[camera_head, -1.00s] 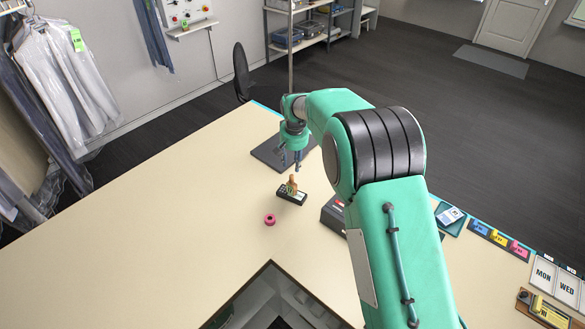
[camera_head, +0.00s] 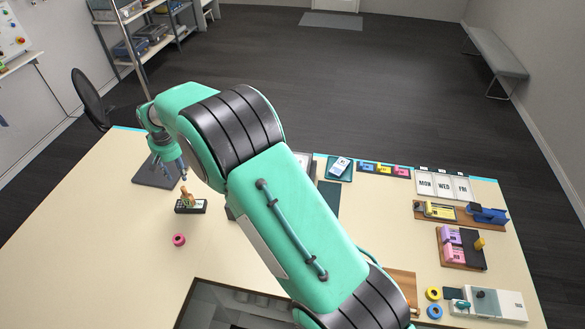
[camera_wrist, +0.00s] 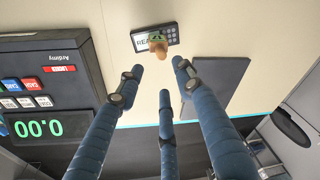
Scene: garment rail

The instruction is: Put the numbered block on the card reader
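The card reader, a small black device with a keypad and a lit display (camera_head: 196,209), lies on the cream counter. It also shows at the top of the wrist view (camera_wrist: 169,32). A small tan piece with a green part (camera_head: 187,197) stands on or right against it, over part of the display in the wrist view (camera_wrist: 157,44). I see no readable number on this piece and cannot tell whether it is the numbered block. My gripper (camera_head: 181,172) is above the counter, just beyond the reader. In the wrist view its three fingers (camera_wrist: 158,75) are spread and empty.
A dark flat pad (camera_head: 157,172) lies behind the reader, and a pink ring (camera_head: 179,240) in front. A till with a green display (camera_wrist: 40,128) stands close beside it. Purple-pink blocks (camera_head: 453,245) sit on a tray at the right. The left counter is clear.

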